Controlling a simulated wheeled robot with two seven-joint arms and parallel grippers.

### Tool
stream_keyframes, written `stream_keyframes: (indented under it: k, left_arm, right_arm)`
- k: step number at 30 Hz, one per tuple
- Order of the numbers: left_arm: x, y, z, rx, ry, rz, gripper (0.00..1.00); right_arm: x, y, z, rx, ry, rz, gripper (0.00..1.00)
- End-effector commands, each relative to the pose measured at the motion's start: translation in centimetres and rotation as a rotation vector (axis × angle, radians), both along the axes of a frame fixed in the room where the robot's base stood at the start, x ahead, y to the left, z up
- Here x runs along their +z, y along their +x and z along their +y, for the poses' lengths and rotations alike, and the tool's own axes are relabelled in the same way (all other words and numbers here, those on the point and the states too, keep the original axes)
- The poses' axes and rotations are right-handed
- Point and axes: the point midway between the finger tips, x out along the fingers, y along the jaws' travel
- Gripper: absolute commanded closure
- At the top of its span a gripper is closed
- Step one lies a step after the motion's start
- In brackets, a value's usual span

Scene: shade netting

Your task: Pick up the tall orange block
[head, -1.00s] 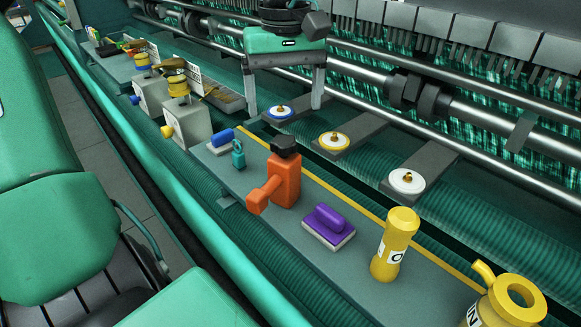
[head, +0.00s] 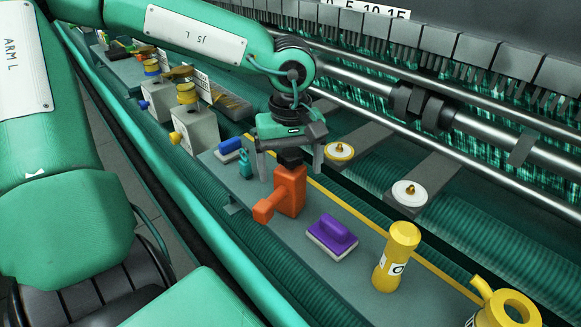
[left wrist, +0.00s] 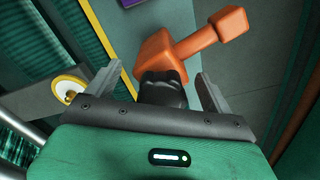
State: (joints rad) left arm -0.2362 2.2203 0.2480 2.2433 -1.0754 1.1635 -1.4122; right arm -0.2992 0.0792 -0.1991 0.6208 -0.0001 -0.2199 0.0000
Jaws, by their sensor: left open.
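The tall orange block (head: 290,192) stands upright on the grey shelf, with a black knob (head: 290,157) on top and an orange arm with a squarish end (head: 263,211) sticking out to its front left. My left gripper (head: 291,160) is open right above the block, pointing down. In the left wrist view the black knob (left wrist: 163,90) lies between the two spread fingers of my left gripper (left wrist: 158,88), and the orange block (left wrist: 161,48) shows beyond it. I cannot tell whether a finger touches the knob. My right gripper is not in view.
On the shelf, a purple-handled pad (head: 332,236) and a yellow cylinder (head: 396,257) stand to the right of the block. A small teal weight (head: 246,164) and a blue-handled pad (head: 230,150) are at its left. White discs (head: 410,193) sit on brackets behind.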

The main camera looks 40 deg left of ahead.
Motion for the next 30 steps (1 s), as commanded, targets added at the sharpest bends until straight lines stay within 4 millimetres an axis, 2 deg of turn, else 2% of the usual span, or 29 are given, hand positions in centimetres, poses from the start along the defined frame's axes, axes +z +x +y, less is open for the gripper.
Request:
stream_keyframes:
  k: [3,12,14,23,26,30]
  left_arm:
    - [0.0,0.0,0.0,0.0,0.0,0.0,0.17]
    - [0.0,0.0,0.0,0.0,0.001,-0.001,0.76]
    - [0.0,0.0,0.0,0.0,0.001,-0.001,0.86]
    - [0.3,0.1,0.0,0.0,0.001,-0.002,0.86]
    - [0.9,0.1,0.0,0.0,0.001,-0.003,0.86]
    - [2.7,0.1,0.0,0.001,0.0,-0.006,0.86]
  right_arm:
    - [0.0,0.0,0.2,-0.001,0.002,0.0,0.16]
    - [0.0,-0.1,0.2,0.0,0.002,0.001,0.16]
    - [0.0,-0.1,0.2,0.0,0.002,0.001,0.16]
    - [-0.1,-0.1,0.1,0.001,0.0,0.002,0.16]
    - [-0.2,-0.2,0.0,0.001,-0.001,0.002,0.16]
    - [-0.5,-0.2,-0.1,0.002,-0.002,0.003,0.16]
